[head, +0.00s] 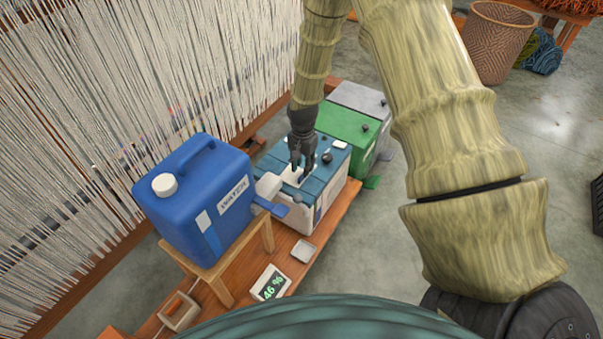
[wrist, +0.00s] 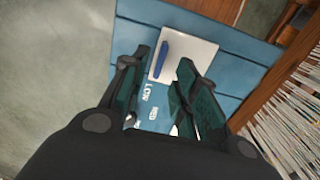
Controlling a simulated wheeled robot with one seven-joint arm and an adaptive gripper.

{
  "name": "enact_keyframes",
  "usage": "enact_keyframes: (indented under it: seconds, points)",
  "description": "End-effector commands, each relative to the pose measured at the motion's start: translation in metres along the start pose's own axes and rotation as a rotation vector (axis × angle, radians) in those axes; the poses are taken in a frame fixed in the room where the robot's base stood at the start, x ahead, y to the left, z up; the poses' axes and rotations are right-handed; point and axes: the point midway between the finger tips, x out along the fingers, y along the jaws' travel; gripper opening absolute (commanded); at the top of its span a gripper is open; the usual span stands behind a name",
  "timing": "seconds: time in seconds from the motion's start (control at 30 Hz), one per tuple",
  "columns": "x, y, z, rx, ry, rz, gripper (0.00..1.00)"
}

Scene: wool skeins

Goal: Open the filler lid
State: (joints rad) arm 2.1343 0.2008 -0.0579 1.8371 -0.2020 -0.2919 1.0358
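The filler lid is a pale square plate with a blue bar handle, lying flat in the blue top of a white box (head: 293,219). In the wrist view the lid (wrist: 191,57) is just beyond my fingertips, with its handle (wrist: 162,58) between the lines of the two fingers. My gripper (head: 302,168) points down over the box top and partly hides the lid (head: 290,174) in the head view. In the wrist view my gripper (wrist: 164,62) is open, with nothing between the fingers. I cannot tell whether a fingertip touches the lid.
A blue water container (head: 188,222) with a white cap stands on a wooden stand (head: 222,283) left of the box. Green (head: 345,127) and grey (head: 362,100) boxes stand behind. A small display (head: 270,285) reads 46 %. Hanging white threads (head: 90,110) fill the left.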

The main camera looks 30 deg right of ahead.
Motion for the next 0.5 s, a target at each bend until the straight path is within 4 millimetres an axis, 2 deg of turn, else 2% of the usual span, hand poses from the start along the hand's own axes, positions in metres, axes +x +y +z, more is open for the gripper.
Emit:
enact_keyframes:
  seconds: [0.03,0.2,0.5]
  points:
    - [0.009,0.000,0.000,0.000,-0.001,0.001,0.29]
    - [0.030,-0.001,0.000,-0.002,0.000,0.000,0.29]
    - [0.042,-0.003,0.001,-0.004,0.000,-0.001,0.29]
